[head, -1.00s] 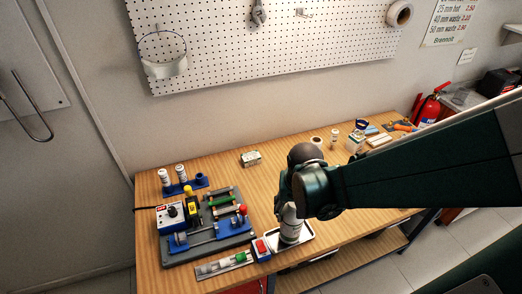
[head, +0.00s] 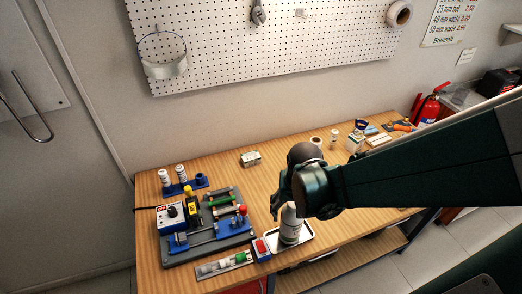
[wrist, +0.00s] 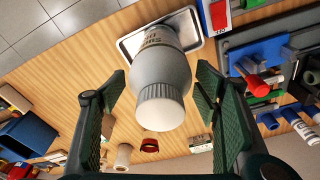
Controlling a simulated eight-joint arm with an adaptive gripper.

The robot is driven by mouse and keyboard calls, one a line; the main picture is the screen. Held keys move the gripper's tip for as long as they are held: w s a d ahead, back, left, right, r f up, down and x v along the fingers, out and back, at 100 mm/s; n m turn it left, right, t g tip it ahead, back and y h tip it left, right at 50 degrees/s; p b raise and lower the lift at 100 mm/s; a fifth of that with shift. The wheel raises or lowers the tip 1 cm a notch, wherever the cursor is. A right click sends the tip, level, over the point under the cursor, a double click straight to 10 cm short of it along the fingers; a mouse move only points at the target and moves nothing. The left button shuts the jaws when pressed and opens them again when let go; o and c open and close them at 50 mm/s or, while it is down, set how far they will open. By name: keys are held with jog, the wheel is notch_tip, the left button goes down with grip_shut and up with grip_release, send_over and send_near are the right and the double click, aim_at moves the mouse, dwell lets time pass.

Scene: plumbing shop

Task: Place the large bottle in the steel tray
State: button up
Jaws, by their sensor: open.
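The large bottle (head: 291,227), pale grey with a ribbed cap, stands upright in the steel tray (head: 308,236) near the bench's front edge. In the wrist view the bottle (wrist: 161,72) is seen from its cap end, with its base over the tray (wrist: 126,46). My gripper (head: 284,207) is open around the upper bottle. In the wrist view my gripper (wrist: 161,80) has a finger on each side of the bottle, with visible gaps. My wrist hides part of the bottle's top in the head view.
A grey fixture board (head: 207,250) with blue clamps lies farther left. A small box (head: 250,159) sits behind. Several goods stand at the back right. Bare wood lies behind the tray.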

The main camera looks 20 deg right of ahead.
jog(key=shift+s+a+r+p, duration=0.1)
jog(key=shift+s+r+p, duration=0.2)
jog(key=shift+r, duration=1.8)
jog(key=shift+s+a+r+p, duration=0.15)
jog(key=shift+s+r+p, duration=0.15)
jog(key=shift+r, duration=1.75)
jog(key=shift+s+a+r+p, duration=0.1)
jog(key=shift+s+r+p, duration=0.2)
jog(key=shift+r, duration=1.8)
jog(key=shift+w+r, duration=0.1)
jog(key=a+r+n+t, duration=0.4)
jog(key=a+r+t, duration=0.1)
jog(key=r, duration=0.5)
jog(key=shift+w+a+t+y, duration=0.3)
jog(key=shift+a+y, duration=0.1)
jog(key=shift+a, duration=0.3)
jog(key=shift+f, duration=0.2)
notch_tip(320, 180, down, 12)
jog(key=b, duration=1.1)
jog(key=shift+r+b, duration=0.25)
jog(key=shift+b, duration=0.15)
